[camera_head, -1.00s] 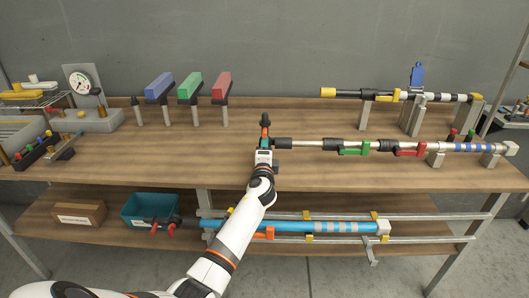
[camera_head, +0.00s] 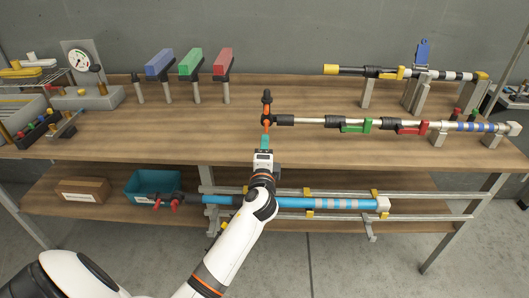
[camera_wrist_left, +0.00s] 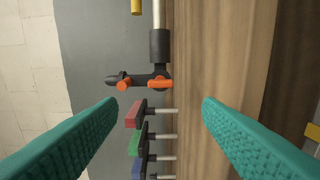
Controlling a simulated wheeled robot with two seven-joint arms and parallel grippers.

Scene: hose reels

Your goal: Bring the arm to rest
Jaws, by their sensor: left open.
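My left arm reaches up from the bottom of the head view. The fitting sits at the left end of a silver pipe (camera_head: 330,122) with green and red clamps. In the left wrist view the teal fingers of the left gripper (camera_wrist_left: 158,108) are spread wide with nothing between them. The fitting (camera_wrist_left: 150,80) lies beyond the fingertips, apart from them. My right gripper is not in view.
Blue, green and red blocks (camera_head: 191,63) stand on posts at the back. A second pipe (camera_head: 345,71) lies on stands at the back right. A blue tube (camera_head: 290,202) and a teal bin (camera_head: 150,184) are on the lower shelf (camera_head: 100,218).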

